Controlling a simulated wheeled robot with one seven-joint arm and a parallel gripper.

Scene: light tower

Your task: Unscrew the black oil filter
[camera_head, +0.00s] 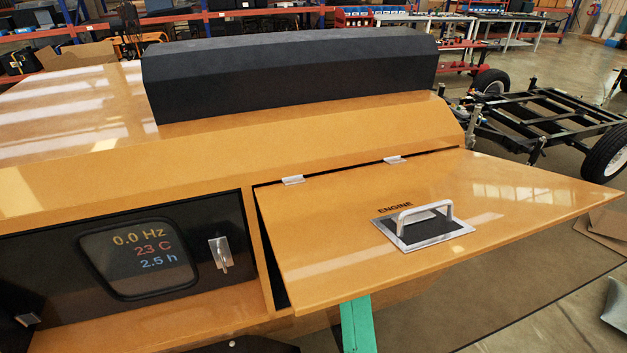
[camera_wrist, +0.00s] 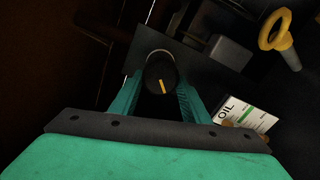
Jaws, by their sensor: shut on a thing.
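The black oil filter (camera_wrist: 160,72) shows in the wrist view as a dark round cap with a yellow mark, at the upper middle. My gripper (camera_wrist: 157,92) has its two green fingers on either side of the filter and is shut on it. A white label reading OIL (camera_wrist: 246,115) is to the right of the fingers. In the head view the filter and my gripper are hidden under the raised yellow ENGINE door (camera_head: 340,235). A green part of my arm shows below the door.
A yellow ring handle (camera_wrist: 276,32) and a grey block (camera_wrist: 230,52) are close to the right of the filter. The open door, with its metal handle (camera_head: 425,219), hangs over my arm. A display panel (camera_head: 140,259) is left of the opening.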

